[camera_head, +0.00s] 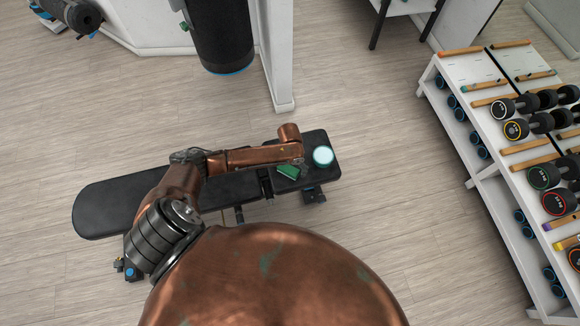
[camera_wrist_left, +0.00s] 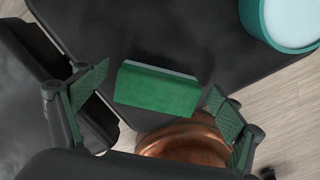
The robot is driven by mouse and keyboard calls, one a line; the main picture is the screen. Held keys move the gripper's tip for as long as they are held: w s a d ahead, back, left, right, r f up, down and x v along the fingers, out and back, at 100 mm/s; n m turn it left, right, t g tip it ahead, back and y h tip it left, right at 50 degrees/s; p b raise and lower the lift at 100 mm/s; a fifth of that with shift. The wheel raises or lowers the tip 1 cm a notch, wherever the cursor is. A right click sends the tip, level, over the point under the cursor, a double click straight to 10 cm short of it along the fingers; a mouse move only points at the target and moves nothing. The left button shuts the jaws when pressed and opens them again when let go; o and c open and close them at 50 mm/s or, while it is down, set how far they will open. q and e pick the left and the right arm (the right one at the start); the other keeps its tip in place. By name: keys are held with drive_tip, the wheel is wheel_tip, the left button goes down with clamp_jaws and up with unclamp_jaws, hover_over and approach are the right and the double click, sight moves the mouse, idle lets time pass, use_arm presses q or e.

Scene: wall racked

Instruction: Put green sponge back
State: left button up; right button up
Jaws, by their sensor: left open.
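The green sponge (camera_head: 288,171) lies on the black bench (camera_head: 110,205), near its right end. In the left wrist view the sponge (camera_wrist_left: 157,90) is a green block with a paler far edge, resting on the dark bench pad. My left gripper (camera_wrist_left: 157,104) is open, its green-padded fingers on either side of the sponge, with gaps showing at both sides. A round teal tub (camera_head: 323,156) with a pale top stands on the bench just right of the sponge; part of it also shows in the left wrist view (camera_wrist_left: 282,22). My right gripper is not in view.
A white rack (camera_head: 490,185) with several dumbbells stands at the right. A black punching bag (camera_head: 222,35) hangs beyond the bench, beside a white post (camera_head: 278,60). The wooden floor between bench and rack is clear.

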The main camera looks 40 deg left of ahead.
sight(290, 167)
use_arm(q)
drive_tip(key=shift+r, duration=0.25)
wheel_tip(290, 167, up, 12)
drive_tip(key=shift+f, duration=0.25)
drive_tip(key=shift+d, duration=0.1)
idle(0.5)
